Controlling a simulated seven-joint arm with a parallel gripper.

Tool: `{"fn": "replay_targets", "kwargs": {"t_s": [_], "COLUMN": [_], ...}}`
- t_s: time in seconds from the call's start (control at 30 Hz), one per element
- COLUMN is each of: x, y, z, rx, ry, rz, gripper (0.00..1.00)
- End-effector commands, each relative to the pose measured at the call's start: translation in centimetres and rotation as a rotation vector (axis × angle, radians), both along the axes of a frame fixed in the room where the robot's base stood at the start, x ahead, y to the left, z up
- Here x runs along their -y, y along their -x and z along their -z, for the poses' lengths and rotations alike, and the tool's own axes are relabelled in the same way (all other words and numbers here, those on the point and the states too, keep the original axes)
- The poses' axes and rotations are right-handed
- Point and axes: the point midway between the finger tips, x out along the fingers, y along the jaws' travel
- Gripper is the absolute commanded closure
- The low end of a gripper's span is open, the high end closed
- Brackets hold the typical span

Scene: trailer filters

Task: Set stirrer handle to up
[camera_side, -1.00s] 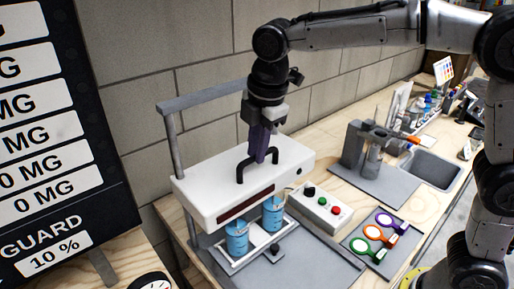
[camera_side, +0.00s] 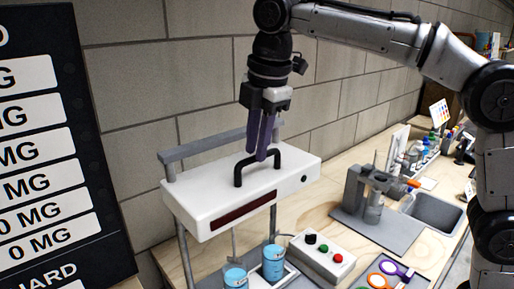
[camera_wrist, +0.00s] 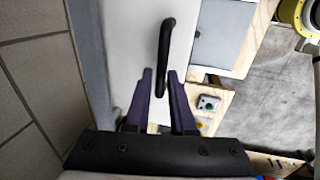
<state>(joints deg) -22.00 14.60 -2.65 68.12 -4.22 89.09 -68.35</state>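The stirrer is a white box-shaped head (camera_side: 215,195) on grey posts, with a black arched handle (camera_side: 238,172) on top. The head stands raised, with a gap between it and the blue cups (camera_side: 274,262) below; a thin rod hangs under it. My gripper (camera_side: 262,158) points down at the handle, its purple fingers in front of the middle of the bar. In the wrist view the handle (camera_wrist: 166,45) runs between the two fingertips (camera_wrist: 160,72), with visible space on each side. The fingers look open around it; contact is not clear.
A control box (camera_side: 322,256) with black, green and red knobs sits right of the cups. Behind it are a grey stand (camera_side: 372,205) and a sink (camera_side: 435,215). Coloured ring-handled tools (camera_side: 388,272) lie at front right. A block wall stands close behind the stirrer.

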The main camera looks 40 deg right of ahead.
Motion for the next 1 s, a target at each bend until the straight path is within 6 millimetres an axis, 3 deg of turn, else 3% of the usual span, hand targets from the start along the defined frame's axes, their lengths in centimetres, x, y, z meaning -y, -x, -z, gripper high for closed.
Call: {"fn": "replay_targets", "kwargs": {"t_s": [0.03, 0.13, 0.47, 1.0], "x": [0.0, 0.0, 0.0, 0.0], "y": [0.0, 0.0, 0.0, 1.3], "z": [-0.4, -0.2, -0.1, -6.6], "rx": [0.009, 0.004, -0.002, 0.001], "ry": [-0.003, -0.001, 0.0, -0.001], "rz": [0.0, 0.001, 0.0, 0.0], "gripper": [0.69, 0.53, 0.53, 0.53]}}
